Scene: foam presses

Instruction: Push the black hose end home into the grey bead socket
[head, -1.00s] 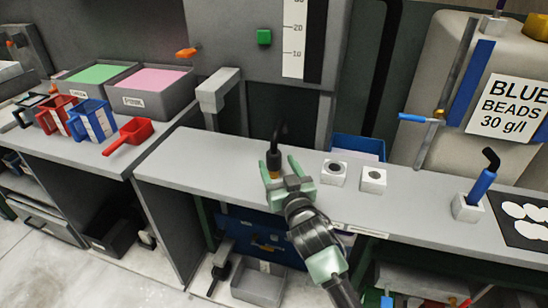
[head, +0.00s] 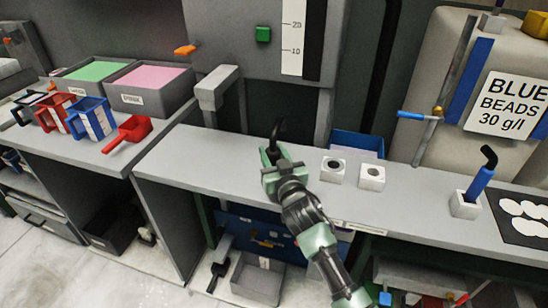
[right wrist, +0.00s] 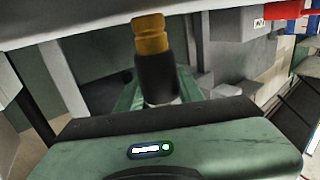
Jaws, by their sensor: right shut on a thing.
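Two pale blocks with round holes, a left one (head: 333,169) and a right one (head: 372,177), stand to the right, apart from the gripper. I cannot tell whether either is the grey bead socket. My left gripper is not in view.
A blue hose end (head: 482,180) stands in a pale block (head: 465,205) farther right, beside the blue beads tank (head: 440,60). A grey post (head: 215,90) rises to the left. Bench room left of the gripper is clear.

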